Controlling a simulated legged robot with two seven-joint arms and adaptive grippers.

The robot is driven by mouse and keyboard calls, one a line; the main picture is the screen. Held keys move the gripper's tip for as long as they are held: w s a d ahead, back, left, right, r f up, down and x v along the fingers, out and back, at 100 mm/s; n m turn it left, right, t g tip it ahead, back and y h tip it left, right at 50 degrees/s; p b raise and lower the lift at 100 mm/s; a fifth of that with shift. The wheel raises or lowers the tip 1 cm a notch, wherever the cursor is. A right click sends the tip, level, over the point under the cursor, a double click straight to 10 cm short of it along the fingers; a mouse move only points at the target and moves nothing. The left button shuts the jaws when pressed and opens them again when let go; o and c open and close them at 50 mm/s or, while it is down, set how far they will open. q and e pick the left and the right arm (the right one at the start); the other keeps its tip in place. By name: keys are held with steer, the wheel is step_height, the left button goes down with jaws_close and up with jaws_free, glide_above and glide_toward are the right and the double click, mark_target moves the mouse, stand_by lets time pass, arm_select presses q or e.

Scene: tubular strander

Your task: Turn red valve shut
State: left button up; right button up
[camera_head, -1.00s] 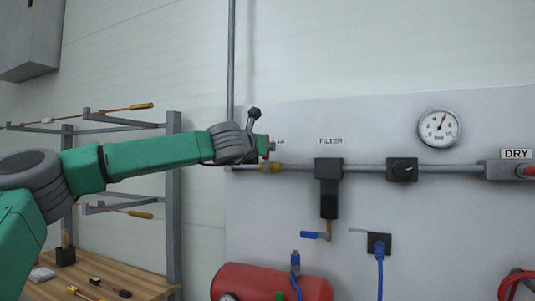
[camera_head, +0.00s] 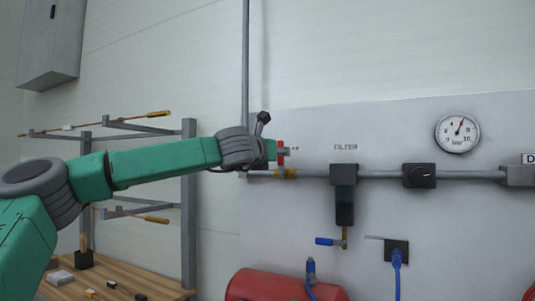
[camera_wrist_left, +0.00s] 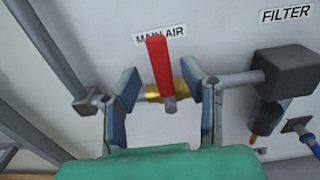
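The red valve handle (camera_wrist_left: 158,62) stands upright in the left wrist view, crosswise to the grey pipe, under the "MAIN AIR" label. Its brass body (camera_wrist_left: 154,91) sits on the pipe behind it. My left gripper (camera_wrist_left: 160,78) is open, with one finger on each side of the handle and visible gaps to both. In the head view, my left gripper (camera_head: 272,150) is at the left end of the pipe and partly hides the red handle (camera_head: 281,152); the brass body (camera_head: 287,174) shows just below. My right gripper is not in view.
Along the pipe to the right are a filter (camera_head: 344,195), a black regulator knob (camera_head: 419,175) and a pressure gauge (camera_head: 458,133). A red tank (camera_head: 265,287) is below. A rack (camera_head: 188,215) and wooden table (camera_head: 110,280) stand at left.

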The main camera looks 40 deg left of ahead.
arm_select(q)
steer(key=v, duration=0.9)
steer(key=shift+s, duration=0.35)
